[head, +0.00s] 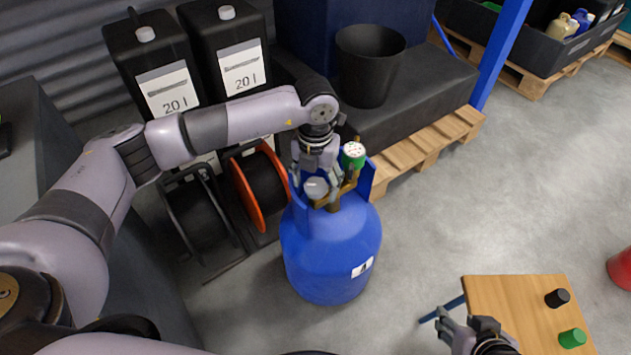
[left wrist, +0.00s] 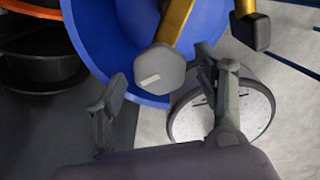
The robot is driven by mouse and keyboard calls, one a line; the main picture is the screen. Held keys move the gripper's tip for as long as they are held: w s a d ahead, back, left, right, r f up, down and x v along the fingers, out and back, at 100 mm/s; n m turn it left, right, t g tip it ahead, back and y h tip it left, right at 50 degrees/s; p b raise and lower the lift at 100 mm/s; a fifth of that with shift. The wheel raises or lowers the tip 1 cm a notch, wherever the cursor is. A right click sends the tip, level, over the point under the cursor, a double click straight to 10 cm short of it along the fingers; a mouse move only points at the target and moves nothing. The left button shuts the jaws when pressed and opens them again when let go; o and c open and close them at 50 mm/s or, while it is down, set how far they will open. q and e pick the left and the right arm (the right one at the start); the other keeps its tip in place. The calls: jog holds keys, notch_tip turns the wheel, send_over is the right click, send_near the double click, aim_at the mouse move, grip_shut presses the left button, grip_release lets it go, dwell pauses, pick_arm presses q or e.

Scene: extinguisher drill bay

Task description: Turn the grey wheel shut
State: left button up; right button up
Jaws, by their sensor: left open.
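The grey wheel (head: 316,188) sits on the brass valve (head: 333,203) at the top of a blue gas cylinder (head: 331,252). In the left wrist view the wheel (left wrist: 159,71) is a faceted grey knob with a pale mark on its top. My left gripper (head: 316,179) points down over the wheel and is open, with one finger on each side of it. In the left wrist view a gap shows between the left finger and the wheel; the right finger is closer, and contact cannot be told. My right gripper (head: 462,329) is low in the head view, away from the cylinder.
A green part with a white speckled top (head: 354,153) stands beside the wheel. The cylinder's blue collar (head: 367,178) rises around the valve. An orange-rimmed reel (head: 258,188) is close left. A wooden table (head: 520,308) holds a black cap (head: 557,298) and a green cap (head: 572,338).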

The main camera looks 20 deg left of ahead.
pick_arm(q)
jog(key=shift+c, duration=0.3)
jog(key=c, duration=1.1)
pick_arm(e)
jog(key=shift+w, duration=0.15)
pick_arm(q)
jog(key=shift+m, duration=0.7)
jog(key=m+b, duration=0.2)
jog(key=m, duration=0.6)
jog(key=shift+w+a, duration=0.1)
jog(key=m+b, duration=0.2)
jog(key=m, duration=0.4)
jog(key=shift+m, duration=0.4)
jog(key=shift+w+r+m+b, duration=0.1)
jog(key=shift+m+b, duration=0.25)
jog(key=shift+m, duration=0.75)
pick_arm(e)
jog(key=w+a+r+t+y, duration=0.2)
jog(key=w+r+t, duration=0.3)
jog(key=r, duration=0.3)
jog(key=w+a+r+t+y, duration=0.1)
jog(key=w+a+r+t, duration=0.2)
jog(key=w+r+t, duration=0.2)
jog(key=shift+w+a+r+n+t+y, duration=0.3)
jog(key=shift+r+t, duration=0.9)
jog(key=shift+r, duration=0.95)
jog(key=shift+d, duration=0.1)
